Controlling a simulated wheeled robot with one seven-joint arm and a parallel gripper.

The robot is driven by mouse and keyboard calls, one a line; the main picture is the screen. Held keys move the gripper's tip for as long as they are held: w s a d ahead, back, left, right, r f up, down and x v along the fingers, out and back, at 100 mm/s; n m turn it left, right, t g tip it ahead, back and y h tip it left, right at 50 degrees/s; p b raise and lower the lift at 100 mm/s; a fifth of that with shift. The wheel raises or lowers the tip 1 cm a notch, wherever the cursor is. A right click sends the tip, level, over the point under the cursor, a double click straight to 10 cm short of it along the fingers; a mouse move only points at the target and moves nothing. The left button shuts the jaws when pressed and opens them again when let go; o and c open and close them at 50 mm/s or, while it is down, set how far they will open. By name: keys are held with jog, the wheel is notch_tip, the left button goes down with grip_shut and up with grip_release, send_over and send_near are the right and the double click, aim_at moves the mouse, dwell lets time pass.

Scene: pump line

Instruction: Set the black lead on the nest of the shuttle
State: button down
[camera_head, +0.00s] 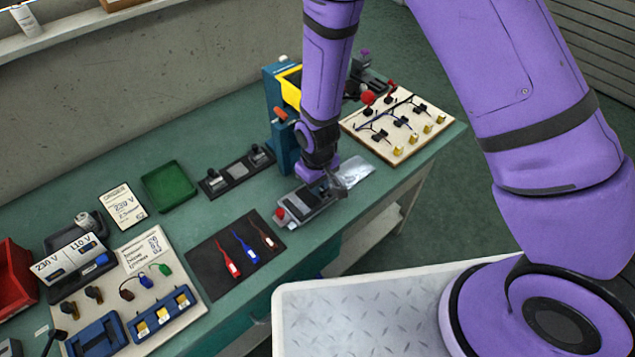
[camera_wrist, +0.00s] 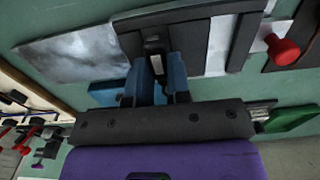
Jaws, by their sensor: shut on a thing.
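The shuttle (camera_head: 310,203) is a grey slide with a red knob (camera_head: 280,213) at its left end, on the green bench. In the wrist view the shuttle (camera_wrist: 218,45) lies under the fingers, its red knob (camera_wrist: 284,50) to the right. My gripper (camera_head: 328,184) is low over the shuttle's right part. In the wrist view its blue fingers (camera_wrist: 158,75) are shut on a small dark piece with a pale patch, apparently the black lead (camera_wrist: 154,46). The fingers hide much of it. I cannot tell whether it touches the nest.
A dark mat (camera_head: 210,260) with red, blue and brown leads lies left of the shuttle. A silvery sheet (camera_head: 358,173) lies to its right. A blue press (camera_head: 280,110), a black fixture (camera_head: 238,172) and a green tray (camera_head: 169,187) stand behind. A pale board (camera_head: 400,145) is at right.

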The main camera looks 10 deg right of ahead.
jog(key=shift+s+f, duration=0.1)
jog(key=shift+f, duration=0.35)
dwell(0.7)
jog(key=c, duration=1.2)
grip_release()
jog(key=shift+s+d, duration=0.1)
jog(key=shift+c, duration=0.9)
jog(key=shift+r, duration=0.1)
jog(key=shift+w+r, duration=0.2)
jog(key=shift+r, duration=3.5)
